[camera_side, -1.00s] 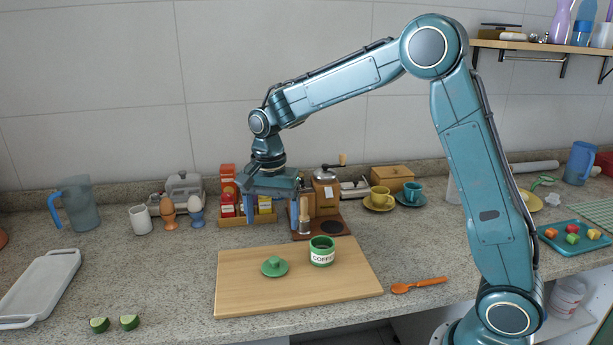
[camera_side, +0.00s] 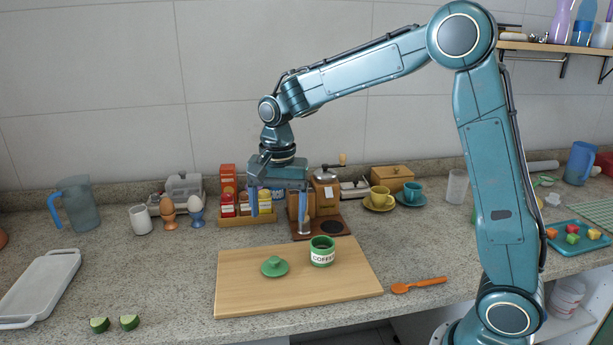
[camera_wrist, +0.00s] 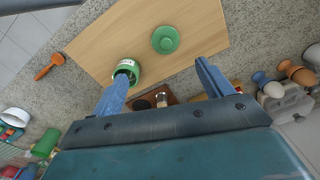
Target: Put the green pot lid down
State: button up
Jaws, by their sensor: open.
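The green pot lid (camera_side: 274,266) lies on the wooden board (camera_side: 235,290), left of the green pot labelled COFFEE (camera_side: 322,251). The pot stands upright on the board with its top uncovered. In the wrist view the lid (camera_wrist: 166,39) lies flat on the board, and the pot (camera_wrist: 127,72) is beyond my left finger. My gripper (camera_side: 278,214) is open and empty, raised above the counter behind the board. Its two blue fingers also show in the wrist view (camera_wrist: 160,88), apart with nothing between them touching.
Behind the board stand a spice rack (camera_side: 240,208), a coffee grinder (camera_side: 326,190) and egg cups. An orange spoon (camera_side: 419,285) lies right of the board. Yellow and teal cups (camera_side: 381,197) stand at the back. The board's front is clear.

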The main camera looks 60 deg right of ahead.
jog(key=s+r+n+t, duration=0.2)
jog(key=s+r+n, duration=0.5)
jog(key=s, duration=0.5)
jog(key=s+n+t, duration=0.3)
jog(key=s+n, duration=0.2)
jog(key=s, duration=0.8)
jog(key=shift+a, duration=0.15)
